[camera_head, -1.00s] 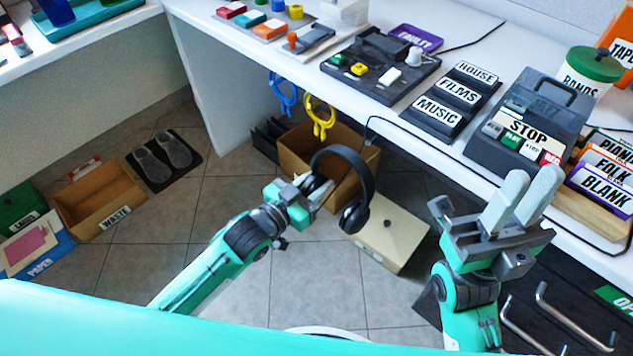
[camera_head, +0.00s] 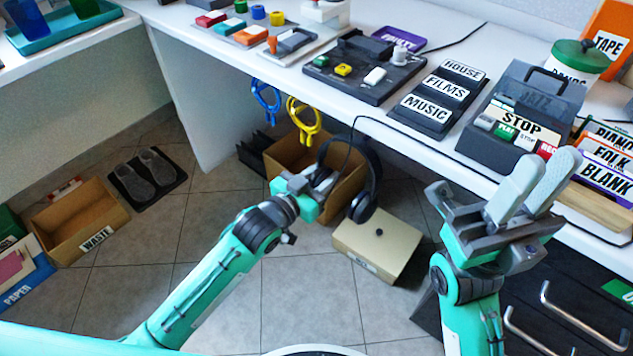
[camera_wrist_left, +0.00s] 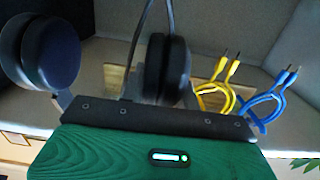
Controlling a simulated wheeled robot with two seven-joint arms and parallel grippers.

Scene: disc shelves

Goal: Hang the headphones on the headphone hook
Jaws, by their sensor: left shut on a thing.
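The black headphones (camera_head: 372,170) are in my left gripper (camera_head: 322,181), below the desk's front edge in the head view. One ear cup (camera_head: 362,207) hangs at the right of the gripper; the other is mostly hidden by it. In the left wrist view one ear cup (camera_wrist_left: 165,68) is near the middle and the other (camera_wrist_left: 48,52) is at the upper left. My left gripper is shut on the headphones. My right gripper (camera_head: 547,166) is open and empty, its two light grey fingers pointing up before the desk. I cannot make out the headphone hook.
A yellow cable loop (camera_head: 303,122) and a blue one (camera_head: 265,97) hang under the desk edge (camera_head: 215,62). An open cardboard box (camera_head: 284,152) and a beige lidded box (camera_head: 392,243) stand on the floor near the headphones. A black cord droops from the desk.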

